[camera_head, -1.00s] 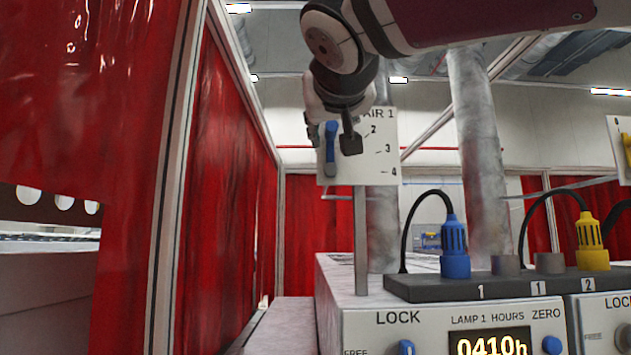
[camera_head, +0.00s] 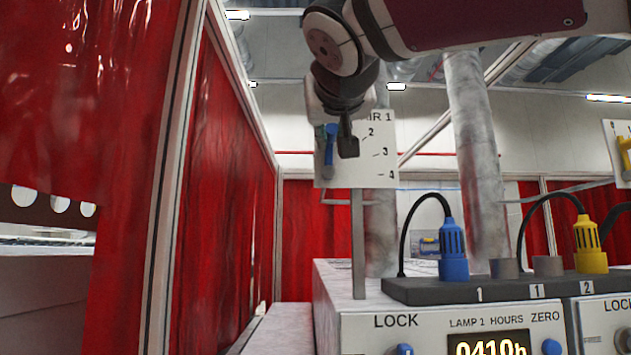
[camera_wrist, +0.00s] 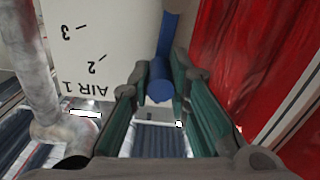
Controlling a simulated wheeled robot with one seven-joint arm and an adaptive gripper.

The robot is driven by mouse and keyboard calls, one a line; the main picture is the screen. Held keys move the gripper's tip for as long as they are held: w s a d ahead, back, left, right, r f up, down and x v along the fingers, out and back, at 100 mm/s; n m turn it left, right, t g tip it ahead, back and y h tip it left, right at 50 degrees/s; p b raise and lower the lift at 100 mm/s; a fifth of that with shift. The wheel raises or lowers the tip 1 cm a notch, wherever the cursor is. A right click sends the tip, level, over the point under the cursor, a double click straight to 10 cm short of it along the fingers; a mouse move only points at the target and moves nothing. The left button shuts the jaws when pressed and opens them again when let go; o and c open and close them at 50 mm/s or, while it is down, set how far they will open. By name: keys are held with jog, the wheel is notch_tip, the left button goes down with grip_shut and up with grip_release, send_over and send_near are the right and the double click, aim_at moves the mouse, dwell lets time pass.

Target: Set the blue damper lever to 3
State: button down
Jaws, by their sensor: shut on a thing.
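The blue damper lever (camera_head: 329,158) is on the white AIR 1 plate (camera_head: 360,178), left of the printed marks 2, 3 and 4. It points nearly straight up, leaning slightly right, and its end is short of the 2. My gripper (camera_head: 335,141) is at the lever's upper end, partly covering it. In the wrist view, the fingers of my gripper (camera_wrist: 161,78) are closed in on both sides of the blue lever (camera_wrist: 160,84), with its rounded end between them. Any mark near the lever's end is hidden by my gripper.
The plate stands on a grey post (camera_head: 359,240) above a white cabinet (camera_head: 335,275). A blue plug (camera_head: 453,250) and a yellow plug (camera_head: 590,248) with black cables stand to the right. A second plate with a yellow lever (camera_head: 626,145) is at the right edge. Red curtains (camera_head: 225,170) hang at left.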

jog(key=shift+d+f+m+b, duration=0.65)
jog(key=shift+d+m+b, duration=0.25)
jog(key=shift+m+b, duration=1)
jog(key=shift+d+f+m+b, duration=0.6)
jog(key=shift+d+m+b, duration=0.35)
jog(key=shift+m+b, duration=0.95)
jog(key=shift+d+f+m+b, duration=0.8)
jog(key=shift+m+b, duration=0.5)
jog(key=shift+m, duration=1.2)
jog(key=shift+d+r, duration=0.1)
jog(key=c, duration=1.5)
grip_release()
jog(key=shift+s, duration=0.1)
jog(key=s, duration=1.1)
jog(key=shift+s, duration=0.4)
